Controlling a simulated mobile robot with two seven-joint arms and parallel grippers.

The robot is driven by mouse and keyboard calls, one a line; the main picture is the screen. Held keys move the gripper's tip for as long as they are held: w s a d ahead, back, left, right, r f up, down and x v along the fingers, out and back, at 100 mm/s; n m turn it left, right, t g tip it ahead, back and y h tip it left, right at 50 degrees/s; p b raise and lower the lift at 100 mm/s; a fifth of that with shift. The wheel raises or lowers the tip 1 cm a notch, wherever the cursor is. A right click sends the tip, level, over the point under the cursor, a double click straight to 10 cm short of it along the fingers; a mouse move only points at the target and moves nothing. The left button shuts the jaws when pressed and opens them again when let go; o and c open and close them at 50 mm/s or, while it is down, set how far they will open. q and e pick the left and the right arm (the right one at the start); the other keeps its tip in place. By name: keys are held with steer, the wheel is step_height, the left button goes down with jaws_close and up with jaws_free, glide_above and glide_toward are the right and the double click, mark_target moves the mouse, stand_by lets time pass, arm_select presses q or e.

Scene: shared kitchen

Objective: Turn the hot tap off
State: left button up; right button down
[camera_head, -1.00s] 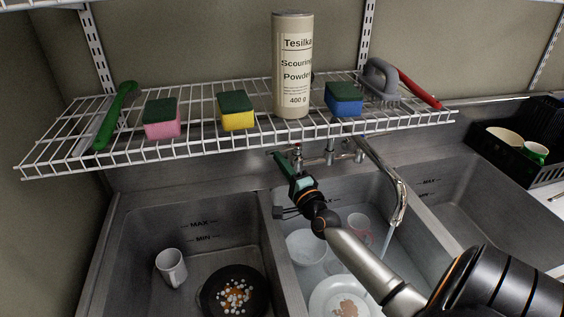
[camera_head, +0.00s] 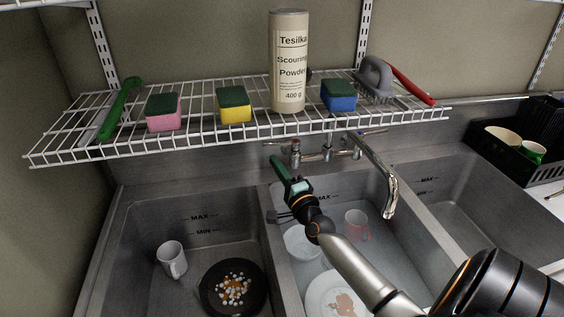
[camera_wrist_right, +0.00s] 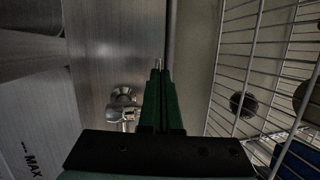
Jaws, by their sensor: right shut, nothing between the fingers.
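The hot tap (camera_head: 295,150), with a red mark on top, is at the left end of the chrome mixer on the back wall of the sinks. Its thin lever points left. The spout (camera_head: 389,195) hangs over the middle basin, with no water stream visible from it. My right gripper (camera_head: 273,158) is shut and empty, its green fingers just left of and below the hot tap. In the wrist view, the shut fingers (camera_wrist_right: 160,70) point up the picture, with a chrome tap part (camera_wrist_right: 122,108) to their left. Whether they touch the lever is unclear. My left gripper is out of view.
A wire shelf (camera_head: 210,137) runs just above the tap, holding sponges, a powder can (camera_head: 289,65) and brushes. The middle basin holds a bowl, a plate (camera_head: 333,295) and a cup (camera_head: 356,225). The left basin holds a mug (camera_head: 172,260) and a pan (camera_head: 232,310).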

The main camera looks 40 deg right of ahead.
steer(key=s+a+f+p, duration=0.1)
steer(key=s+a, duration=0.3)
steer(key=s, duration=0.4)
steer(key=shift+a+f, duration=0.35)
steer(key=shift+f, duration=0.1)
steer(key=shift+s, duration=0.1)
